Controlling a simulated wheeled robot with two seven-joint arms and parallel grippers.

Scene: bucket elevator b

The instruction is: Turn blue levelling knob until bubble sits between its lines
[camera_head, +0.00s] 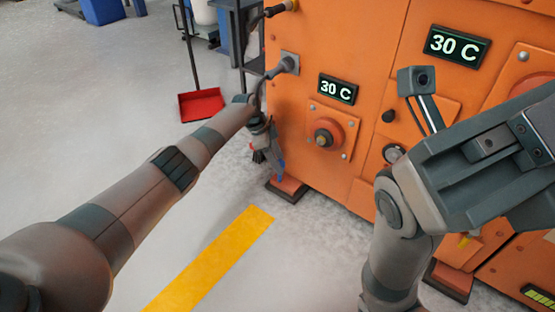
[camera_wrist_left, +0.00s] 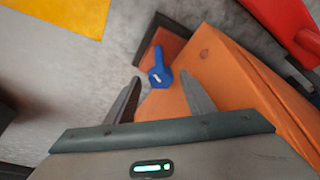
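The blue levelling knob (camera_wrist_left: 158,76) shows in the left wrist view, low beside the orange machine and above its foot. In the head view a bit of the blue knob (camera_head: 281,168) shows beside my left gripper (camera_head: 268,156), which partly hides it. My left gripper (camera_wrist_left: 160,80) is open, its two fingers on either side of the knob in the picture. I cannot tell whether they touch it. My right gripper's grey body (camera_head: 490,160) is at the right in the head view; its fingertips are not clear. A yellow-green strip (camera_head: 540,296), cut off at lower right, may be the bubble vial; no bubble is readable.
The orange machine (camera_head: 290,115) fills the right side, with two 30 C displays (camera_head: 338,89) and a round red-orange fitting (camera_head: 324,137). A red dustpan (camera_head: 201,104) stands on the floor at the back. The floor by the yellow stripe (camera_head: 215,260) is clear.

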